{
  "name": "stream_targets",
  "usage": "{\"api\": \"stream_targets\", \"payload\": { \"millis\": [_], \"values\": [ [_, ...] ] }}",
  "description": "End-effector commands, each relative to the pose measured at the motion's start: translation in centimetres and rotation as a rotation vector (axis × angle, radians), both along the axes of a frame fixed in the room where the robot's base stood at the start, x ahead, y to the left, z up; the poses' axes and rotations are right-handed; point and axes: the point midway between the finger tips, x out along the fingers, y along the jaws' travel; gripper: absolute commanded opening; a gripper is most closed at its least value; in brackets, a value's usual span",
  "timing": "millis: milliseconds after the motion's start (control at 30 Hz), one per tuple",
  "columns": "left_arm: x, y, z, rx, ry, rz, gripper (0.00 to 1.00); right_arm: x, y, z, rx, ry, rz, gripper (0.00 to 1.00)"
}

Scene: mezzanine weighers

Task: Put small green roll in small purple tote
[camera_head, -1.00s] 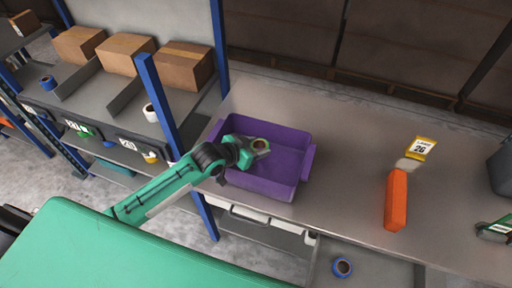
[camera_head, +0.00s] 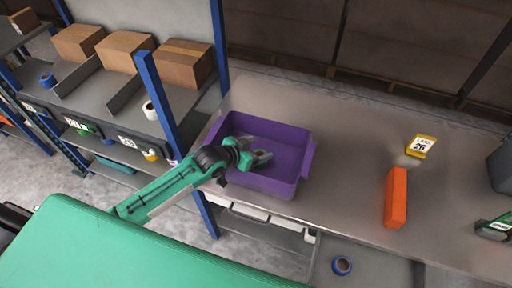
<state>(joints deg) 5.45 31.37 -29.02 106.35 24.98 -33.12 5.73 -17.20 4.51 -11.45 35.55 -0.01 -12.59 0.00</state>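The small purple tote (camera_head: 289,188) sits open on the grey table at its left end. My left gripper (camera_head: 264,158) reaches in from the left, over the tote's near left wall, with its fingertips inside the tote's outline. Its fingers look apart, with a dark gap between them. I cannot make out the small green roll clearly; the gripper and wrist cover part of the tote's floor.
An orange box (camera_head: 396,198) and a yellow label holder (camera_head: 420,146) stand on the table (camera_head: 347,150) to the right. A blue post (camera_head: 168,108) and shelf with cardboard boxes (camera_head: 125,53) stand left.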

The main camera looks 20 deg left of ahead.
Motion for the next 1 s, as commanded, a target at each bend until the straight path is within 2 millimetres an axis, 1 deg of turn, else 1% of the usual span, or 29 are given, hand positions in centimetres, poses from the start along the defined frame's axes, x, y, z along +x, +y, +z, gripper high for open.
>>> {"api": "stream_targets", "payload": {
  "millis": [267, 367, 433, 533, 800, 900, 1000],
  "values": [
    [-0.1, 0.0, -0.1, 0.002, 0.004, -0.001, 0.75, 0.0, 0.0, 0.0, 0.0, 0.0, 0.0, 0.47],
    [-0.1, 0.0, 0.4, 0.002, 0.002, -0.001, 0.75, 0.0, -0.1, 0.1, 0.0, 0.001, 0.001, 0.47],
    [-0.1, 0.0, 1.4, 0.001, 0.002, -0.001, 0.75, 0.0, -0.1, 0.3, -0.001, 0.001, 0.001, 0.47],
    [-1.4, 0.8, 1.7, 0.004, 0.002, -0.001, 0.75, 0.0, -0.1, -0.1, -0.001, 0.001, 0.001, 0.47],
    [-5.8, 3.3, 4.4, 0.004, 0.003, -0.001, 0.75, 0.0, -0.2, -0.9, -0.002, 0.001, 0.001, 0.47],
    [-7.2, 4.1, 5.4, 0.004, 0.004, -0.002, 0.75, 0.0, -0.2, -1.1, -0.002, 0.001, 0.001, 0.47],
    [-8.1, 4.7, 6.0, 0.002, 0.003, 0.0, 0.75, 0.0, -0.2, -1.2, -0.002, 0.001, 0.001, 0.47]
  ]
}}
